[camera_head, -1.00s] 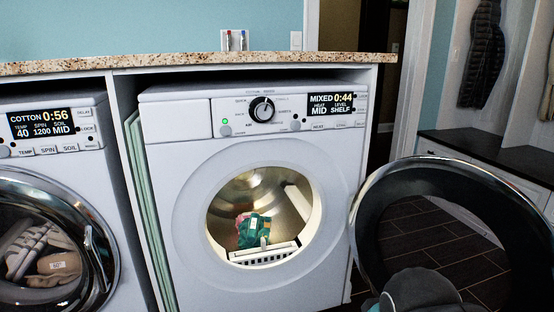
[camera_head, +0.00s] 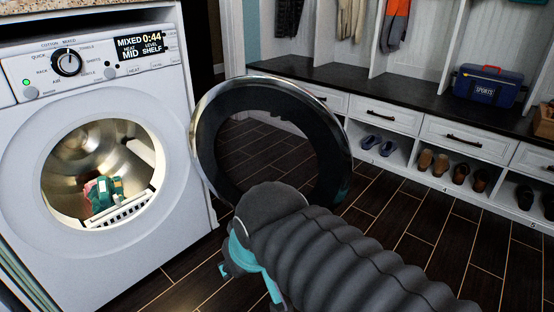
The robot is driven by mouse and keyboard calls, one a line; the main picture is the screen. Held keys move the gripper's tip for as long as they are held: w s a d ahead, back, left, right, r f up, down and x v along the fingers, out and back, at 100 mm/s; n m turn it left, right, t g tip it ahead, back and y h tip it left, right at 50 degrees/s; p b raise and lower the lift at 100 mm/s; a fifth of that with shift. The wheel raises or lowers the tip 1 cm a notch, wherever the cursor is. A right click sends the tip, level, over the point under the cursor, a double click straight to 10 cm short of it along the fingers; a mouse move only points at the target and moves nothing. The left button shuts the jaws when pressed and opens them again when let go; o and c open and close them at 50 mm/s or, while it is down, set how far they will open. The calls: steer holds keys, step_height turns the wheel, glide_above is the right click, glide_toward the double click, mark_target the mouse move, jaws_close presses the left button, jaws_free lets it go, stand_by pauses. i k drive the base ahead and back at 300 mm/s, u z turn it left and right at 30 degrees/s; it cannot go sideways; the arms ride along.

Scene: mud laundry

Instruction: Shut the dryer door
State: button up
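The dryer (camera_head: 190,140) stands at the left with its round opening uncovered. Its door (camera_head: 204,100), a chrome-and-black ring with dark see-through glass, hangs wide open to the right of the machine. Green and pink cloth items (camera_head: 103,194) lie inside the lit drum. My gripper (camera_head: 244,264), with teal parts, is in front of the door's lower edge in the picture, at the end of my grey ribbed arm. Whether it touches the door is unclear. My arm hides part of the door's bottom, and the fingertips do not show clearly enough to tell their opening.
Dark wood-look floor (camera_head: 400,235) is clear around the door. A bench with white drawers (camera_head: 380,115) runs along the back right, with several pairs of shoes (camera_head: 450,168) below. Coats hang above.

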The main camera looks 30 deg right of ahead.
mark_target(283, 98)
steer(key=z, duration=0.05)
steer(key=k, duration=0.15)
steer(key=z, duration=2)
steer(key=i, duration=3.4)
steer(key=u, duration=3.2)
